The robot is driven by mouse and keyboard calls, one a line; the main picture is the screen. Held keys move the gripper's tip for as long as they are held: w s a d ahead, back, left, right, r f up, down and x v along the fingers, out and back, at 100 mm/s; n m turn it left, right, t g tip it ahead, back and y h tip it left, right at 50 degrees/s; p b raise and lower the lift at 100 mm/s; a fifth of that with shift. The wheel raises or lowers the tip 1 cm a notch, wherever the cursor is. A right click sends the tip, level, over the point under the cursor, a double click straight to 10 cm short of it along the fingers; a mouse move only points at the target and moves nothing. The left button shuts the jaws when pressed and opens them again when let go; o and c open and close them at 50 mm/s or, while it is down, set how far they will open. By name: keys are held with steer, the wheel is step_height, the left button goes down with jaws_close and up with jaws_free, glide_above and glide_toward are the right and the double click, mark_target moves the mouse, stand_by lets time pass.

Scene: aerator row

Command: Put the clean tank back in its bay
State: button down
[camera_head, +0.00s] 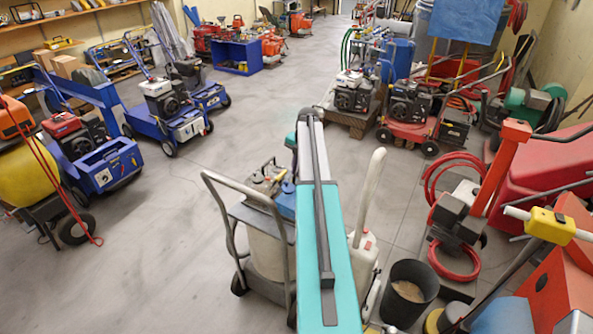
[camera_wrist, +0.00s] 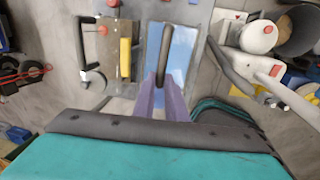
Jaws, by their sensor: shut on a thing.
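A blue tank (camera_wrist: 183,52) with a dark bar handle (camera_wrist: 166,45) lies straight ahead in the wrist view. My gripper (camera_wrist: 167,84) has purple fingers close together at the near end of that handle, shut on it. In the head view part of the blue tank (camera_head: 284,203) shows beside my teal arm, on a grey wheeled cart (camera_head: 212,182). The tank's lower part and the bay floor are hidden, so I cannot tell whether the tank is seated or raised. In the head view my gripper is hidden behind the arm.
Beside the tank on the cart is a tan unit with a yellow bar (camera_wrist: 126,58). White containers with red caps (camera_wrist: 268,32) stand close on the right. A black bucket (camera_head: 408,292) and red hose (camera_head: 455,262) are right of my arm. The floor left of the cart is clear.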

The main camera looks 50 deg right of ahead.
steer(key=shift+f+b, duration=0.4)
steer(key=shift+f, duration=0.05)
stand_by(0.6)
steer(key=c, duration=1.7)
jaws_free()
steer(key=shift+f, duration=0.2)
steer(key=shift+s+d+r+b, duration=0.1)
steer(key=shift+s+r+b, duration=0.5)
steer(key=shift+r, duration=1.7)
steer(key=shift+s+d+r+b, duration=0.15)
steer(key=shift+r+b, duration=0.75)
steer(key=shift+r, duration=1.45)
steer(key=shift+s+d+r+b, duration=0.1)
steer(key=shift+s+r+b, duration=0.5)
steer(key=shift+r, duration=1.7)
steer(key=shift+w, duration=0.1)
